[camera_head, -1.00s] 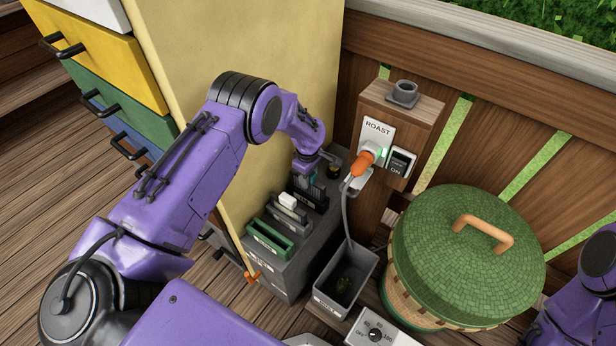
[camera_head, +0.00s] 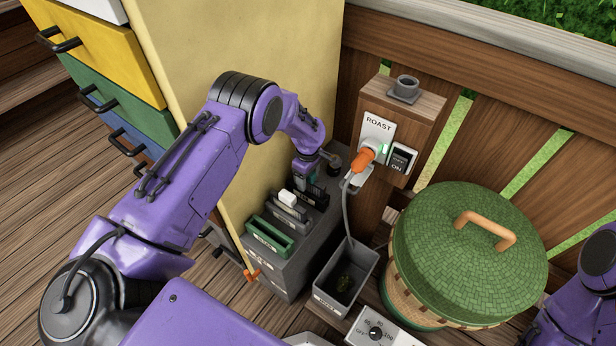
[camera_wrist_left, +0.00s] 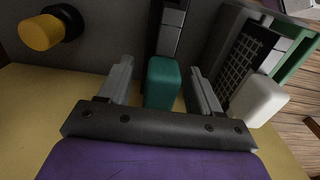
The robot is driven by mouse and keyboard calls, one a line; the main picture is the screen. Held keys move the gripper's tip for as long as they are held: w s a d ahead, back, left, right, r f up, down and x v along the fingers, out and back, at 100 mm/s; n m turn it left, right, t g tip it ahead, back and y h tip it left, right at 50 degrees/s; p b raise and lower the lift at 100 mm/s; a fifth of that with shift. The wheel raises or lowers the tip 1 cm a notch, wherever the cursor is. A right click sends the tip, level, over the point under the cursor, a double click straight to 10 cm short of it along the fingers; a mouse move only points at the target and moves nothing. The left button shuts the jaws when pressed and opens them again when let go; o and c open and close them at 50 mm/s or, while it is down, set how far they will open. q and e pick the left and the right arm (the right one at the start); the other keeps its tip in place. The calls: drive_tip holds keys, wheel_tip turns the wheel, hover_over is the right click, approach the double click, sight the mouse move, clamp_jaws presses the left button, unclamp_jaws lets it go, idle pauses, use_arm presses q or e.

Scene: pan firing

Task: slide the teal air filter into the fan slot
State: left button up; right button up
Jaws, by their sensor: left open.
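The teal air filter shows as a rounded teal block (camera_wrist_left: 162,82) in the left wrist view, between my left gripper's fingers. My left gripper (camera_wrist_left: 162,86) is open, with a gap between the teal block and each finger. In the head view, my left gripper (camera_head: 305,182) points down over the far end of a dark grey slotted box (camera_head: 283,272), and hides most of the filter. A dark slot (camera_wrist_left: 172,30) lies beyond the teal block in the wrist view. I cannot tell which opening is the fan slot. My right gripper is out of view.
A white-topped piece (camera_head: 288,198) and a green frame (camera_head: 269,235) sit nearer on the box. A yellow knob (camera_wrist_left: 40,32) is at the wrist view's upper left. A roast switch post (camera_head: 400,125), grey bin (camera_head: 345,285) and green-lidded basket (camera_head: 465,255) stand to the right.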

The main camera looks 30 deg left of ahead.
use_arm(q)
wheel_tip(320, 180, up, 10)
drive_tip(key=shift+r, duration=0.25)
idle(0.5)
